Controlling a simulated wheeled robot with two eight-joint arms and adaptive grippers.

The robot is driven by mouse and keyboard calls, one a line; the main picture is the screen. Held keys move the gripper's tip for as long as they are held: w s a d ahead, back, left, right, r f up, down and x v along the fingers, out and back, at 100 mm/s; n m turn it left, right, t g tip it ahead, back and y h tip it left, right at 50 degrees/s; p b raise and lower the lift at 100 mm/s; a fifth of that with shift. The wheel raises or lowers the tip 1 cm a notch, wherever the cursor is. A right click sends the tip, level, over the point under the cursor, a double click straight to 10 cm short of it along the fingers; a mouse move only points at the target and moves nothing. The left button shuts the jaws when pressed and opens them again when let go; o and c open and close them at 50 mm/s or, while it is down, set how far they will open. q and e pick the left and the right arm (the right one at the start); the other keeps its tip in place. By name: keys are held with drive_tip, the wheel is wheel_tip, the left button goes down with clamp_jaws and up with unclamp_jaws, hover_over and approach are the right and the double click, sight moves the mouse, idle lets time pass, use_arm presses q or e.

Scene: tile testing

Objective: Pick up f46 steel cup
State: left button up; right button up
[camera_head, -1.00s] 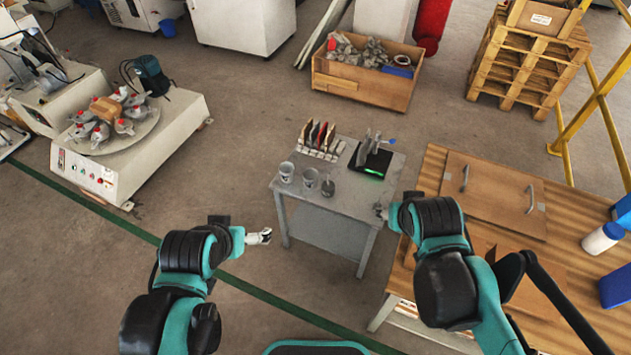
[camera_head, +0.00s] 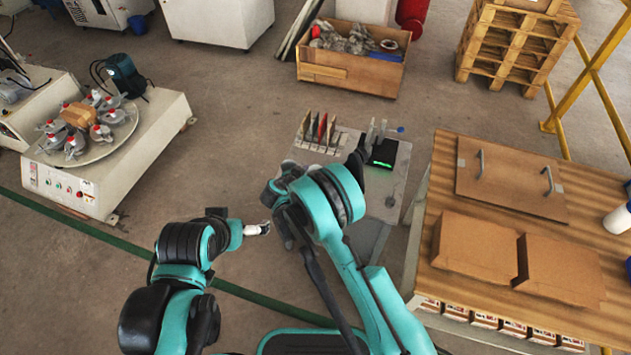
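The grey work table (camera_head: 392,194) stands in front of me. The cups on its near left part are covered by my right arm, so I cannot make out the f46 steel cup. My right arm reaches across the table with its wrist over the cup area. Its fingers cannot be made out against the wrist and table. My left gripper (camera_head: 258,229) is low, left of the table and apart from it. It looks empty, but its finger gap is too small to judge.
A rack of upright plates (camera_head: 318,130) and a black device with a green light (camera_head: 383,153) are at the table's back. A wooden bench (camera_head: 450,190) with cardboard boxes (camera_head: 476,247) stands to the right. A machine with a round plate (camera_head: 90,150) is at left. Floor between is clear.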

drive_tip(key=shift+m+t, duration=0.4)
drive_tip(key=shift+t, duration=0.2)
drive_tip(key=f, duration=0.2)
drive_tip(key=a+f, duration=0.1)
drive_tip(key=f, duration=0.1)
drive_tip(key=s+a+f, duration=0.1)
drive_tip(key=f, duration=0.2)
drive_tip(key=shift+a, duration=0.2)
drive_tip(key=shift+f+b, duration=0.35)
drive_tip(key=shift+f, duration=0.05)
drive_tip(key=b+x, duration=0.1)
drive_tip(key=x, duration=0.1)
drive_tip(key=shift+w+d+f, duration=0.15)
drive_tip(key=shift+f, duration=0.05)
drive_tip(key=b+x, duration=0.1)
drive_tip(key=x, duration=0.1)
drive_tip(key=b+x, duration=0.1)
drive_tip(key=x, duration=0.2)
drive_tip(key=shift+w+r, duration=0.15)
drive_tip(key=shift+r, duration=0.25)
drive_tip(key=c, duration=0.9)
